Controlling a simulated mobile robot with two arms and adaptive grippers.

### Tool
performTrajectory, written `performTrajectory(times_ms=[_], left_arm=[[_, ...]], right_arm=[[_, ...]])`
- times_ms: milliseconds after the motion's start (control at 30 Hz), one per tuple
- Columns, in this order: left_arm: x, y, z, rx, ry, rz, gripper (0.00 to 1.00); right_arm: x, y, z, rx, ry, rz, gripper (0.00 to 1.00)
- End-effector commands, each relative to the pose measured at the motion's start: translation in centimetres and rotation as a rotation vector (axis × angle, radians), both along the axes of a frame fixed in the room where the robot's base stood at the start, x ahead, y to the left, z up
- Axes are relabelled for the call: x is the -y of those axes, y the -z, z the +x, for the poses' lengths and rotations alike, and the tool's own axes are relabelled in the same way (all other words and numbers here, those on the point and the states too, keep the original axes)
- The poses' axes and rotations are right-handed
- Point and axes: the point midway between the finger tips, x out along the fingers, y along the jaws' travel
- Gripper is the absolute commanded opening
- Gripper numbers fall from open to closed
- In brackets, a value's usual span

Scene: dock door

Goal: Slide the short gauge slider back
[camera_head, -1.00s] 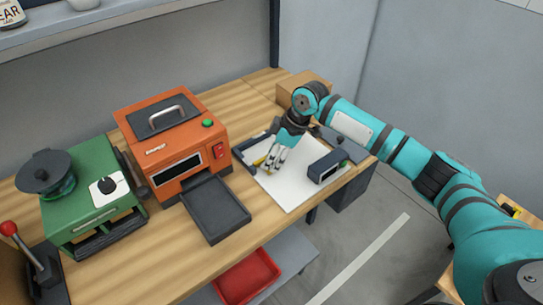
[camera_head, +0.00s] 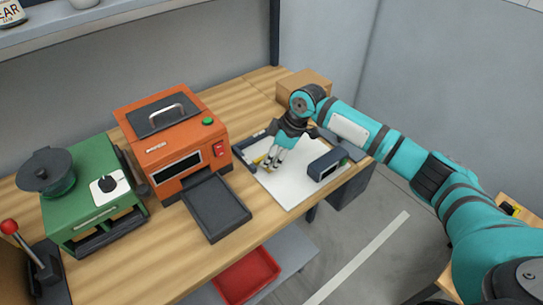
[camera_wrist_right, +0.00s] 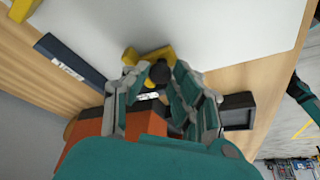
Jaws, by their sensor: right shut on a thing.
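My right gripper (camera_head: 271,159) reaches down over the white plate (camera_head: 288,187) on the bench. In the right wrist view its fingers (camera_wrist_right: 163,82) are closed around a yellow piece (camera_wrist_right: 150,54) with a black knob (camera_wrist_right: 160,72), which looks like the gauge slider. A second yellow piece (camera_wrist_right: 22,9) shows at the top left of that view. A dark blue labelled bar (camera_wrist_right: 70,62) lies along the plate's edge. In the head view the fingers hide most of the yellow piece. My left gripper is not in view.
An orange machine (camera_head: 175,143) with a dark tray (camera_head: 215,208) stands left of the plate. A dark blue block (camera_head: 327,165) stands on the plate's right part. A cardboard box (camera_head: 303,85) is behind my right gripper. A green machine (camera_head: 92,190) is farther left.

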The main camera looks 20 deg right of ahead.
Motion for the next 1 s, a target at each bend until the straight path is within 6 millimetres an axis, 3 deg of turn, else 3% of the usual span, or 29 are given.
performTrajectory(times_ms=[167, 500, 900, 933, 1000], left_arm=[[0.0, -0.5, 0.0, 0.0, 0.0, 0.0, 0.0], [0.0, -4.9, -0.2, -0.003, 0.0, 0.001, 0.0], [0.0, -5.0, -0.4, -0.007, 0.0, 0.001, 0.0], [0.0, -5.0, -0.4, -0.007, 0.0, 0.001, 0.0], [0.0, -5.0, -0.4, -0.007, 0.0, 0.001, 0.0]], right_arm=[[0.2, -0.2, -0.3, 0.0, 0.001, 0.0, 0.0], [1.9, -0.5, -5.2, -0.004, 0.002, 0.0, 0.0], [2.2, 0.0, -6.0, -0.004, 0.0, 0.0, 0.0], [2.2, 0.0, -6.0, -0.004, 0.0, 0.0, 0.25], [2.2, 0.0, -6.1, -0.005, -0.001, -0.001, 0.34]])
